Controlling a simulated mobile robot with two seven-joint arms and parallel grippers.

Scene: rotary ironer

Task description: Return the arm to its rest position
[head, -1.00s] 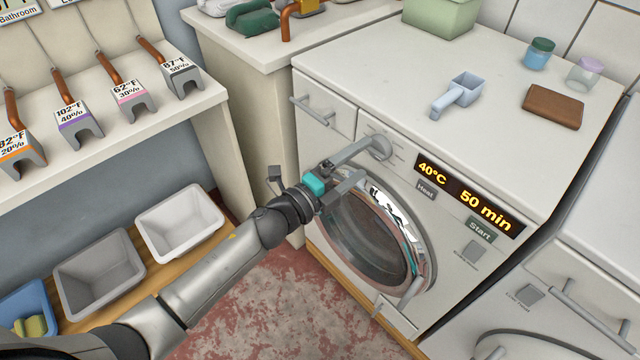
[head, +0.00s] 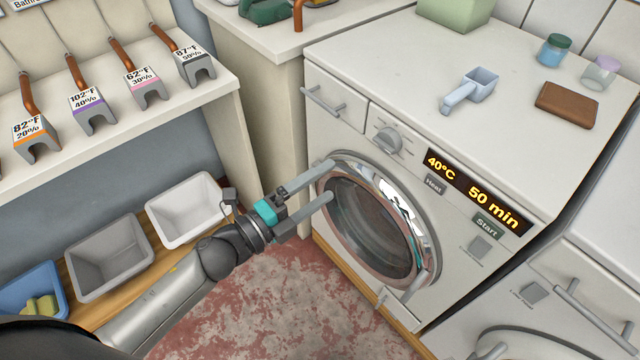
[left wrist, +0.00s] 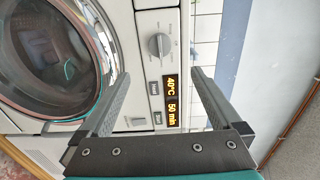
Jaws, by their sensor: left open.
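My left gripper (head: 330,179) is open and empty in the head view. Its two fingers point right, in front of the upper left rim of the washing machine's round door (head: 370,225). In the left wrist view its fingers (left wrist: 160,105) are spread wide with nothing between them. The machine's dial (head: 387,141) is up and right of the fingers, apart from them; it also shows in the left wrist view (left wrist: 159,45). The display (head: 475,193) reads 40°C and 50 min. My right gripper is not in view.
A white bin (head: 185,212), a grey bin (head: 108,258) and a blue bin (head: 30,298) stand on a low wooden shelf beside my left arm. The machine's drawer (head: 333,103) is closed. A scoop (head: 470,90) and brown block (head: 566,105) lie on top. Red floor (head: 270,310) is clear below.

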